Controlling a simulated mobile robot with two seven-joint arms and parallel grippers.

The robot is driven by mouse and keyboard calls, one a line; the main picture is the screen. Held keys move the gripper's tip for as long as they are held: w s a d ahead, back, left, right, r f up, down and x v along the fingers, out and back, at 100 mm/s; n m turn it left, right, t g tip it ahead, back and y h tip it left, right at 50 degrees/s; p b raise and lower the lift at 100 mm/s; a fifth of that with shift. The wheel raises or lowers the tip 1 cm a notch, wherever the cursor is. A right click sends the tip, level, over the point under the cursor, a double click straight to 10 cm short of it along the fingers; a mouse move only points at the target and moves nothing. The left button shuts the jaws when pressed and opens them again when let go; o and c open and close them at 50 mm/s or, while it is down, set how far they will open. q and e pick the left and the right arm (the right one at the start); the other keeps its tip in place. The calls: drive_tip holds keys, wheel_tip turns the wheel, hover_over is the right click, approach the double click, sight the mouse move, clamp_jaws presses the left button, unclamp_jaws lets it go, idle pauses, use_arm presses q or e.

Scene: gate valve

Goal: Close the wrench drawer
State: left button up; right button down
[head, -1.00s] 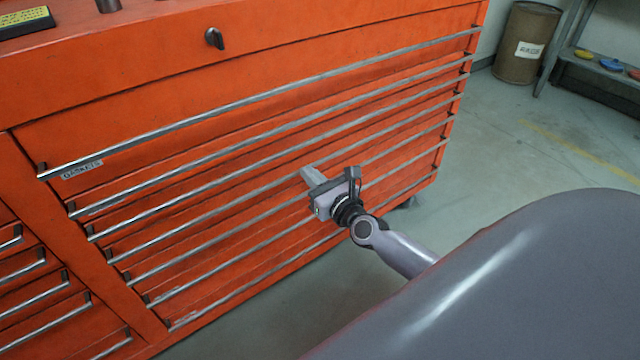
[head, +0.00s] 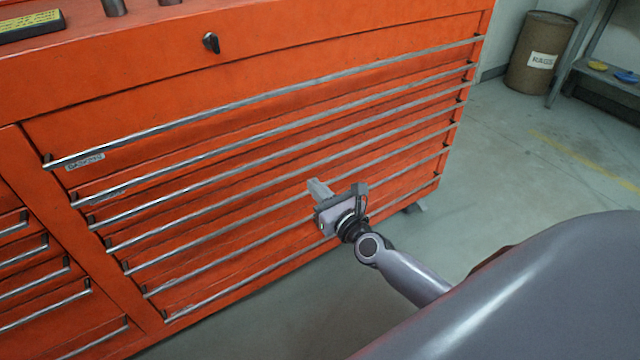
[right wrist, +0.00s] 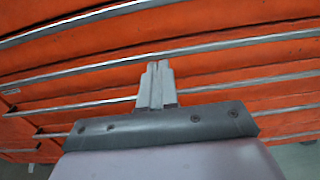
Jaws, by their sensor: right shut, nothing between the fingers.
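The orange tool cabinet (head: 300,25) fills the left and middle of the head view. Its wide drawer bank has several long metal handles, including the top handle (head: 270,95). The top drawer's label (head: 85,161) seems to read "GASKETS"; I cannot read a wrench label or tell which drawer is the wrench drawer. No drawer clearly sticks out. My right gripper (head: 318,187) is shut and empty, pointing at the lower middle drawer fronts. In the right wrist view its fingertips (right wrist: 158,66) are together before the handles; contact cannot be told. My left gripper is out of view.
Smaller drawers with short handles (head: 45,305) are at the lower left. A lock knob (head: 211,42) sits on the upper panel. A brown drum (head: 540,52) and a shelf (head: 610,82) stand at the back right. The floor (head: 500,165) right of the cabinet is clear.

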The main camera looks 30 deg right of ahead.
drive_tip(key=s, duration=0.9)
drive_tip(key=shift+s+d, duration=0.15)
drive_tip(key=shift+d, duration=0.05)
